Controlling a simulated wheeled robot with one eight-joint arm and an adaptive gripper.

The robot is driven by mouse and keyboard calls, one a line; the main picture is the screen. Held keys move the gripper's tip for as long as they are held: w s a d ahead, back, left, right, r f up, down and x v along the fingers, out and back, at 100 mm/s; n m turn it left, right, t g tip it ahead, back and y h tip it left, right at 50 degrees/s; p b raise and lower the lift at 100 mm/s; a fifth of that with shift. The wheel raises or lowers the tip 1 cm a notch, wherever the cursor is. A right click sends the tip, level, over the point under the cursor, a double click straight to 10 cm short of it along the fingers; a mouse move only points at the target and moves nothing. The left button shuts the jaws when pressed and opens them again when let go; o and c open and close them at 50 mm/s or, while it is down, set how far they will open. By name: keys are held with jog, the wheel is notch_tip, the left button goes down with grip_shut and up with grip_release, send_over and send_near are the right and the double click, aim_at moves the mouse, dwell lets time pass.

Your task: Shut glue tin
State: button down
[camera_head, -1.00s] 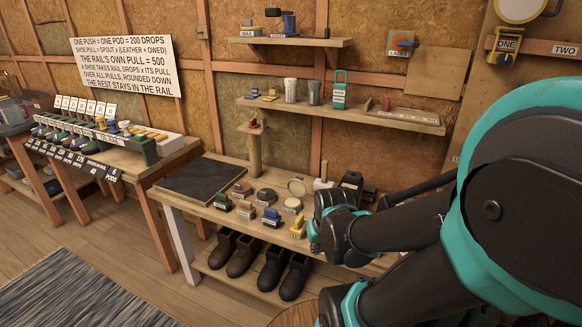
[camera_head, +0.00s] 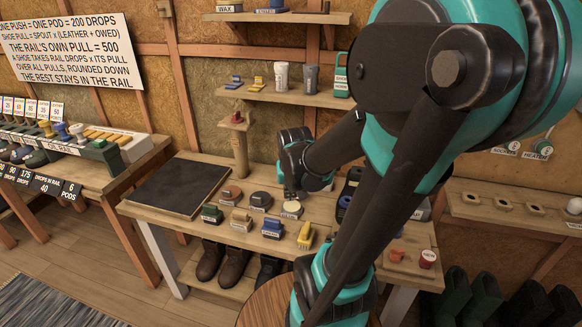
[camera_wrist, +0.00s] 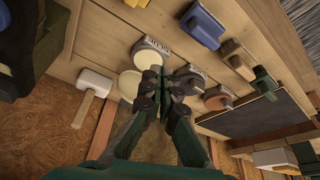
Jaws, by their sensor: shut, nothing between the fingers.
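The glue tin, as I take it, is a round tin with a cream inside (camera_head: 291,209) on the workbench, right of a dark tin; its label is too small to read surely. The wrist view shows the tin (camera_wrist: 153,57) with a pale round lid (camera_wrist: 129,86) standing open at its far side from the label. In the head view my gripper hides the lid. My gripper (camera_head: 294,194) points down just behind and above the tin; in the wrist view my gripper's closed fingertips (camera_wrist: 165,82) are beside the tin and lid. Contact cannot be told.
A dark tin (camera_head: 261,200), a brown tin (camera_head: 231,194) and several brushes, including a yellow one (camera_head: 307,235), stand close by. A white-headed mallet (camera_wrist: 92,88) lies near the lid. A black mat (camera_head: 180,186) leaves free room at left. A shelf (camera_head: 290,96) hangs above.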

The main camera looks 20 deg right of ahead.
jog(key=w+d+r+m+h, duration=0.1)
jog(key=w+d+r+m, duration=0.2)
jog(key=w, duration=0.5)
jog(key=w+d+r+m+h, duration=0.1)
jog(key=w+d+r+m, duration=0.15)
jog(key=w+d, duration=0.45)
jog(key=w+f, duration=0.5)
jog(key=f, duration=0.4)
jog(key=shift+n+g, duration=0.4)
jog(key=shift+n, duration=0.05)
jog(key=s+a, duration=0.2)
jog(key=s, duration=0.1)
jog(key=shift+s+a, duration=0.2)
jog(key=shift+a, duration=0.05)
jog(key=shift+a, duration=0.1)
